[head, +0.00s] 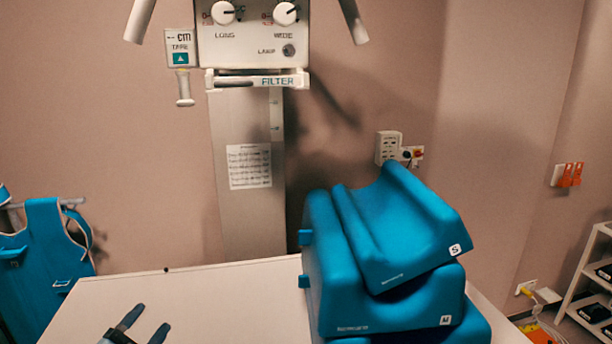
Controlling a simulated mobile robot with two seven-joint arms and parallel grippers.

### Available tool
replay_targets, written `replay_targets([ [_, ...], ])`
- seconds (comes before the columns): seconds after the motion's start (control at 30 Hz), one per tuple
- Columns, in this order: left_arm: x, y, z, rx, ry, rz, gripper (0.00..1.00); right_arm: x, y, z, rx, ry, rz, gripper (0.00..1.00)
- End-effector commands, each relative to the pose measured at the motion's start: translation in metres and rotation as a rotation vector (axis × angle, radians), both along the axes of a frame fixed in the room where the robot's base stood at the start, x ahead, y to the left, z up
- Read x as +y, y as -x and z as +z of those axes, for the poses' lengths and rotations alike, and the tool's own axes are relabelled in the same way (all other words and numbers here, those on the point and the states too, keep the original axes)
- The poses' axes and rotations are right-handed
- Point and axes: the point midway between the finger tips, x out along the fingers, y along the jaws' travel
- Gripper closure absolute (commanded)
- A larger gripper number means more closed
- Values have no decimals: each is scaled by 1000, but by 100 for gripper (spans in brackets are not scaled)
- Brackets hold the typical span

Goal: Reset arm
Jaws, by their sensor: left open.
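My left gripper (146,330) shows at the bottom edge in the head view, low at the left part of the white table (200,292). Its two dark fingers are apart with nothing between them. The rest of the left arm is out of frame. My right gripper is not in view.
Blue foam supports (385,300) are stacked on the table's right side, the top one (410,225) tilted. An X-ray head (252,35) on a column (250,205) stands behind. A blue apron (50,255) hangs at left; a white shelf (590,270) stands at right. The table's left part is clear.

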Motion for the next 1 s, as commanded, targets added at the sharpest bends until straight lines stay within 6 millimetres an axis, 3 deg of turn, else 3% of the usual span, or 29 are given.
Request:
replay_targets([
  [0.03,-9,17,-38,121,84,19,44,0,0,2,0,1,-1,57],
  [0.2,-40,84,-146,498,331,93,44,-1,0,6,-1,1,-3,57],
  [0.3,-61,131,-198,705,453,138,44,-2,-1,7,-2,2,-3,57],
  [0.4,-81,175,-235,878,552,175,44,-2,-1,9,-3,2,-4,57],
  [0.5,-96,209,-258,1000,621,202,44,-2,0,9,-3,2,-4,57],
  [0.6,-105,229,-269,1071,661,217,44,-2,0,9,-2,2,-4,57],
  [1.0,-108,237,-274,1099,675,223,44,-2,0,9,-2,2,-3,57],
])
